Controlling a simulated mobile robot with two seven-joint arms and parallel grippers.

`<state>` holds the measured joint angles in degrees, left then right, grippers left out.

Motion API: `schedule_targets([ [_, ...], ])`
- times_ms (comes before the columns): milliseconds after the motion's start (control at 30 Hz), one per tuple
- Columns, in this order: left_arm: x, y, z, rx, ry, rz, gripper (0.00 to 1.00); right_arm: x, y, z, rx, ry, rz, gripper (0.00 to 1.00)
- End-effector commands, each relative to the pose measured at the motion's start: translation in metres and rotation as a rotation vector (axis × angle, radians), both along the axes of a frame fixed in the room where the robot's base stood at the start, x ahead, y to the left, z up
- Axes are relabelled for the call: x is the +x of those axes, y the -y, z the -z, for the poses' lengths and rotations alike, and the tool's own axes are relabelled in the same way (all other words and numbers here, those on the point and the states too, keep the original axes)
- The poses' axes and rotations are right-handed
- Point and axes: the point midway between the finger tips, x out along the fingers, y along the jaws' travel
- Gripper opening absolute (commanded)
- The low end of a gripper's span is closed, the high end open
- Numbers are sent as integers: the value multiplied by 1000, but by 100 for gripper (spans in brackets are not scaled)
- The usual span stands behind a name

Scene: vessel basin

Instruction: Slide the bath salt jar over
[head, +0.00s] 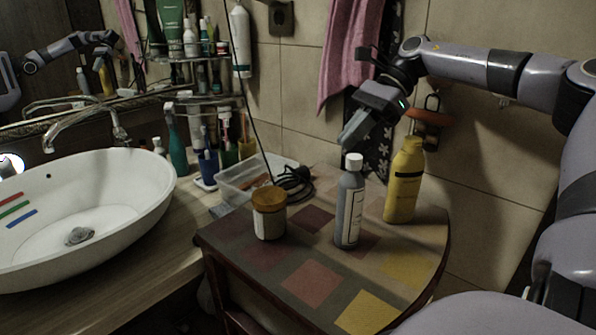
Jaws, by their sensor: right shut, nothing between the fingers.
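The bath salt jar appears to be the short jar (269,217) with an orange-brown lid and a pale label, upright on the small patterned table (268,259). My right gripper (349,138) is shut and empty. It points down to the left, above and behind the grey bottle with the white cap (349,205), up and to the right of the jar. I cannot tell whether it touches the cap. My left gripper is not in view.
A yellow bottle (404,184) stands right of the grey bottle. A clear tray (240,182) and a black cable (294,180) lie behind the jar. A white basin (128,205) is at left. The table's front is clear.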

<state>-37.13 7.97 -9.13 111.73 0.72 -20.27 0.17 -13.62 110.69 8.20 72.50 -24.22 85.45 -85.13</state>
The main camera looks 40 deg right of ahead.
Motion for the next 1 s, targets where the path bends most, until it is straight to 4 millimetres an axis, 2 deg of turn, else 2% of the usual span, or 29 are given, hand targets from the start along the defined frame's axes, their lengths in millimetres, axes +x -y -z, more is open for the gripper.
schedule_targets([
  [433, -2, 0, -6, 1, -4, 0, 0, 20, -59, 63, -1, -7, -4, 0],
  [700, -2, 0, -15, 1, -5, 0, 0, 33, -91, 62, -2, -2, -1, 0],
  [1000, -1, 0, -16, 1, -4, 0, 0, 35, -97, 63, 0, -1, 1, 0],
])
